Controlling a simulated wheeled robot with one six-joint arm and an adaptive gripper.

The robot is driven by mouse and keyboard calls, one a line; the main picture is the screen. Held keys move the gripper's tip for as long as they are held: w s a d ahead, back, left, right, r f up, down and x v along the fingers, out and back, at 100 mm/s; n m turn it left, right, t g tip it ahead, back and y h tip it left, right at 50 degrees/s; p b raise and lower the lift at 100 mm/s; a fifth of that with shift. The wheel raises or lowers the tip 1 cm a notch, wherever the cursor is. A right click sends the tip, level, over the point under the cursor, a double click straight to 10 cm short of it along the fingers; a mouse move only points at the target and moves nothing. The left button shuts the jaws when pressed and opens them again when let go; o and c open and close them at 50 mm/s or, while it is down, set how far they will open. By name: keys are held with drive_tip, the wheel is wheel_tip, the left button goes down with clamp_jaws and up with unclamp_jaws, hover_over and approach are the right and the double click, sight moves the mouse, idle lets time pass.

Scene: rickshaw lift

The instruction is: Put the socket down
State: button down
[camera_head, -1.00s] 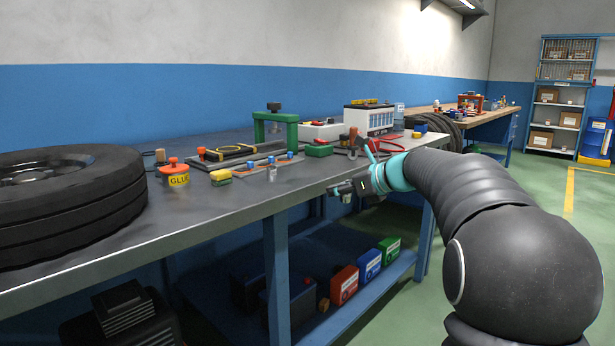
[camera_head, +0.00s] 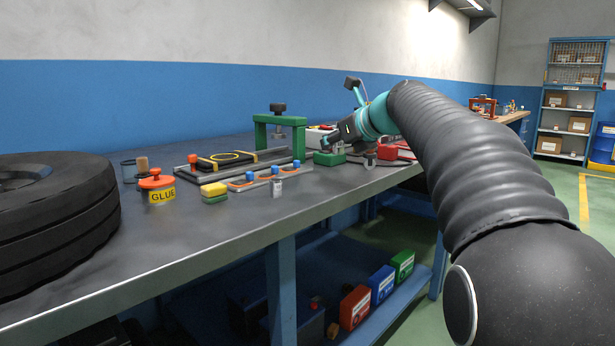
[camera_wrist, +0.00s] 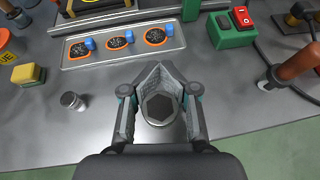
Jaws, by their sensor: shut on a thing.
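My gripper (camera_wrist: 160,104) is shut on the socket (camera_wrist: 162,112), a grey metal cylinder with a dark hexagonal hole facing the wrist camera. The socket sits between the two fingers, above the bench near its front edge. I cannot tell whether its lower end touches the bench top. In the head view my gripper (camera_head: 331,143) is over the right part of the metal bench (camera_head: 225,240), close to a green box (camera_head: 329,158); the socket cannot be made out there.
A small metal cylinder (camera_wrist: 72,100) stands left of my gripper. Behind it lies a tray with orange-ringed discs (camera_wrist: 120,42). A green box with a red switch (camera_wrist: 235,28) and a wooden-handled tool (camera_wrist: 296,64) are to the right. Bare bench surrounds the gripper.

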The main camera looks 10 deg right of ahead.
hover_over(309, 181)
wheel_tip(309, 181, down, 4)
drive_tip(key=shift+w+a+r+b, duration=0.1)
drive_tip(key=shift+r+b, duration=0.15)
drive_tip(key=shift+b, duration=0.1)
drive_tip(key=shift+f+b, duration=0.85)
drive_tip(key=shift+f, duration=1.15)
drive_tip(key=shift+f, duration=0.15)
drive_tip(key=c, duration=0.9)
unclamp_jaws()
drive_tip(key=shift+s+r, duration=0.25)
drive_tip(key=shift+r, duration=0.05)
drive_tip(key=p+v, duration=0.1)
drive_tip(key=v, duration=1)
drive_tip(key=shift+s+r, duration=0.15)
